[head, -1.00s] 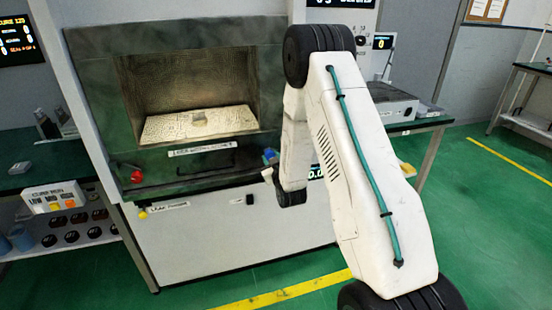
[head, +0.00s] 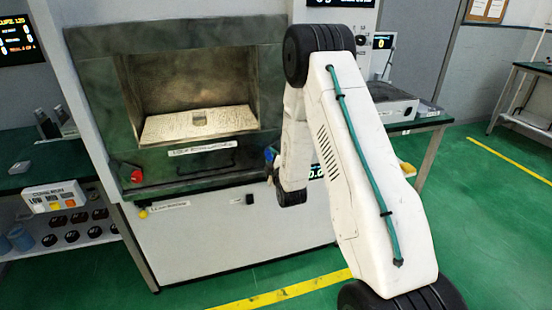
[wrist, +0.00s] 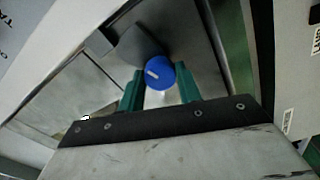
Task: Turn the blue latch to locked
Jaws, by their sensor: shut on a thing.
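The blue latch (wrist: 158,73) is a round knob with a short white mark, and it sits between my two green fingers in the wrist view. My gripper (wrist: 161,79) is shut on it, one finger on each side. In the head view the latch (head: 270,154) is a small blue spot at the right side of the machine front, partly hidden by my wrist. My fingers are mostly hidden there too. I cannot read any locked or unlocked marking beside the latch.
The machine's open chamber (head: 190,85) holds a pale plate (head: 170,128) with a small clear object (head: 199,119). A red knob (head: 136,174) is at its lower left. A control box (head: 54,196) stands on the left bench. Green floor is free at the right.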

